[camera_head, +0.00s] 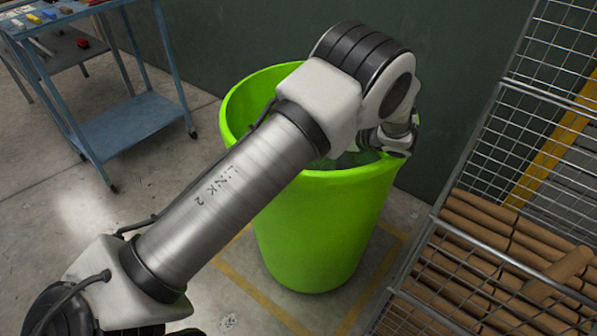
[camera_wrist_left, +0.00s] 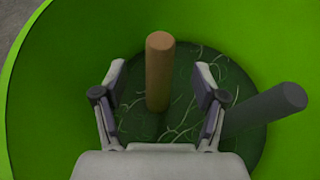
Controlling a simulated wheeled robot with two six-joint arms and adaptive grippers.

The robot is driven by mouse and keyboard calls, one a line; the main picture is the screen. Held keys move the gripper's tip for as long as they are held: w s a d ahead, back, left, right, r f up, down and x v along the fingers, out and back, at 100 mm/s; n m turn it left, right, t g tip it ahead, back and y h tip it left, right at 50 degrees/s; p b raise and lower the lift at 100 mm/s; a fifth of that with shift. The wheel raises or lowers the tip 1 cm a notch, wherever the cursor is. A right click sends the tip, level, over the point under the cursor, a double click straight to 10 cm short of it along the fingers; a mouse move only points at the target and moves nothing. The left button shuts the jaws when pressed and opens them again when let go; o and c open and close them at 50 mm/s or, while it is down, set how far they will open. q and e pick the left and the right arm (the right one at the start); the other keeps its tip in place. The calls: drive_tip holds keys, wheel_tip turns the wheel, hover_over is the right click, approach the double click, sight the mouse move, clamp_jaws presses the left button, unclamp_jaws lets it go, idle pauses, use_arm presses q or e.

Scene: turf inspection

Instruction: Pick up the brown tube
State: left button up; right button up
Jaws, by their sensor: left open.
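The brown tube (camera_wrist_left: 158,75) stands roughly upright inside the green bin (camera_wrist_left: 50,85), near the middle of its dark floor in the left wrist view. My left gripper (camera_wrist_left: 162,85) is open, with its two fingers on either side of the tube in that view. I see a gap between the tube and each finger; the tube's depth relative to the fingertips is hard to tell. In the head view my left arm reaches over the green bin (camera_head: 318,235), and the gripper and the tube are hidden inside it. My right gripper is not in view.
A grey tube (camera_wrist_left: 265,108) leans in the bin to the right. Thin pale strands lie on the bin floor. A wire cage (camera_head: 450,215) with stacked brown tubes (camera_head: 500,230) stands at the right. A blue cart (camera_head: 120,125) stands at the left, near a dark wall.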

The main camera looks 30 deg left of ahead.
use_arm(q)
drive_tip(key=x, duration=0.7)
drive_tip(key=shift+a+r+b, duration=0.15)
drive_tip(key=shift+a+b, duration=0.15)
drive_tip(key=c, duration=1.2)
